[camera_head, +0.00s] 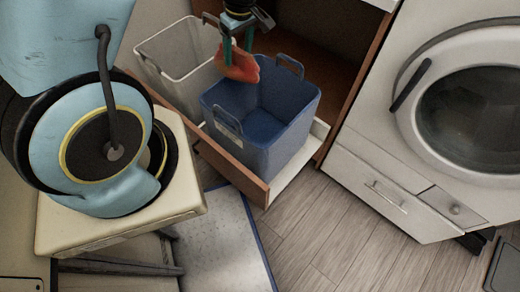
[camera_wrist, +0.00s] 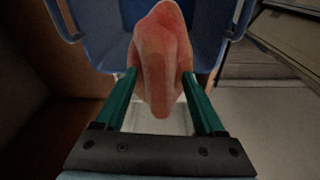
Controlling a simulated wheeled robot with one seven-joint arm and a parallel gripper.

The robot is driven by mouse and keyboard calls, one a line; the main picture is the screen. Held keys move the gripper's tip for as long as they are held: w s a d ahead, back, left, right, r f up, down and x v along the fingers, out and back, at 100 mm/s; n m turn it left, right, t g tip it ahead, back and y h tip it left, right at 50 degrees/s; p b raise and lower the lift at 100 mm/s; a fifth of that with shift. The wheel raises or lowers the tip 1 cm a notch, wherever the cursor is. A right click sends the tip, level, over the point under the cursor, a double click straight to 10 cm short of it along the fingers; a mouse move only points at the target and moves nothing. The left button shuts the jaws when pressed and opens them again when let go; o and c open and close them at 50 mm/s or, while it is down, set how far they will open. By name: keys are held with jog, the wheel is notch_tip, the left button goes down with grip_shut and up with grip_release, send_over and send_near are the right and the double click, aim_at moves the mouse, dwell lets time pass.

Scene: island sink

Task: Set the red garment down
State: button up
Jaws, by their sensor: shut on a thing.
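My gripper (camera_head: 238,50) is above the back left part of the blue basket (camera_head: 262,148), with its green fingers pointing down. It is shut on the red garment (camera_head: 237,68), a small crumpled bundle hanging at the basket's rim level or above. The wrist view shows the garment (camera_wrist: 163,60) pinched between the two green fingers (camera_wrist: 163,95), with the blue basket (camera_wrist: 100,35) behind it. I cannot tell whether the garment touches the basket. The basket's inside looks empty where it shows.
The basket stands in a pulled-out drawer with a wooden front (camera_head: 232,168). A grey-white bin (camera_head: 180,55) is to its left. A white washing machine (camera_head: 440,110) stands at the right. My blue body fills the left. Floor (camera_head: 340,220) in front is clear.

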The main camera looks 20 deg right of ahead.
aim_at(255, 70)
jog(key=shift+n, duration=0.4)
jog(key=s+d+f+b, duration=0.1)
jog(key=f, duration=0.1)
jog(key=s+d+f+b, duration=0.1)
jog(key=f+b, duration=0.1)
jog(key=s+d+f+b, duration=0.1)
jog(key=f, duration=0.2)
jog(key=shift+s+f+b, duration=0.1)
jog(key=shift+b, duration=0.25)
jog(key=f+b, duration=0.2)
jog(key=f, duration=0.1)
jog(key=s+d+f+b, duration=0.1)
jog(key=f+b, duration=0.2)
jog(key=f, duration=0.1)
jog(key=f+b, duration=0.2)
jog(key=f, duration=0.1)
jog(key=shift+s+d+f+b, duration=0.2)
jog(key=shift+s+d+b, duration=0.15)
jog(key=shift+s+b, duration=0.05)
notch_tip(255, 70, down, 18)
jog(key=b, duration=0.3)
jog(key=o, duration=1.6)
jog(key=shift+c, duration=0.2)
notch_tip(255, 70, up, 8)
jog(key=s+p, duration=0.1)
jog(key=shift+d+f, duration=0.2)
jog(key=shift+d, duration=0.05)
